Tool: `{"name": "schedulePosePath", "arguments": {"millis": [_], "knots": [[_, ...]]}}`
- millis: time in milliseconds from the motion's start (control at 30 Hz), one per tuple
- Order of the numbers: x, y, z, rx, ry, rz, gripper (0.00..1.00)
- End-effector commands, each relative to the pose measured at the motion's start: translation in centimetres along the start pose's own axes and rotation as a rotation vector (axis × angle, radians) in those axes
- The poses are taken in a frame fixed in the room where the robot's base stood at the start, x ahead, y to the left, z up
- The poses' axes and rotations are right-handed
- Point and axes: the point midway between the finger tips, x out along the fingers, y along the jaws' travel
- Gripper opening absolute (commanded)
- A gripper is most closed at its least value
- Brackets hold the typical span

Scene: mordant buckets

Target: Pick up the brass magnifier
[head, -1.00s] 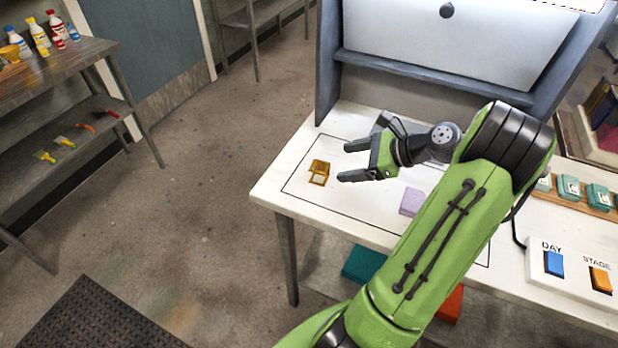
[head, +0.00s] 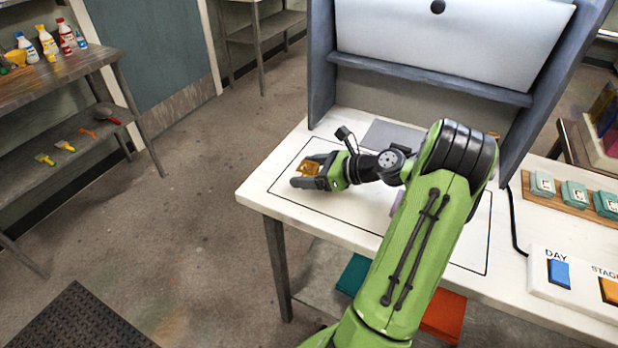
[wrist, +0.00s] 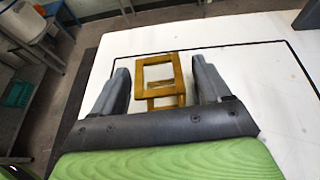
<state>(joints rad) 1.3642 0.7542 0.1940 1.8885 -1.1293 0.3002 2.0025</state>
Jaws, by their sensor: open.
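The brass magnifier (wrist: 160,73) is a small folding piece with a square open frame, standing on the white table near its left end. In the head view the magnifier (head: 311,168) shows at the tips of my gripper (head: 306,172). In the wrist view it lies between the two fingers of my gripper (wrist: 163,80), with a visible gap on each side. The gripper is open, low over the table. The magnifier's lower part is partly hidden by the gripper's body in the wrist view.
The white table (head: 262,190) has a black outlined rectangle around the magnifier. A grey flat pad (head: 390,135) lies behind my wrist, and a lilac block (head: 396,200) is mostly hidden by my arm. Teal blocks (head: 575,193) and a DAY switch box (head: 560,285) are at right.

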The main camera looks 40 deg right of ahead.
Motion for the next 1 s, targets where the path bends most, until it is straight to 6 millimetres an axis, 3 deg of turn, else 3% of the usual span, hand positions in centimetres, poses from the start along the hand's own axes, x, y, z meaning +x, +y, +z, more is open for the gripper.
{"name": "schedulePosePath", "arguments": {"millis": [100, 333, 700, 1000], "knots": [[1.8, 0.0, -0.3, 0.0, 0.001, 0.001, 0.77], [2.0, 0.0, -0.1, 0.001, 0.001, 0.0, 0.77], [1.9, -0.1, 0.0, 0.0, 0.001, 0.0, 0.21], [1.5, -0.1, 0.9, -0.003, 0.0, -0.001, 0.2]]}}
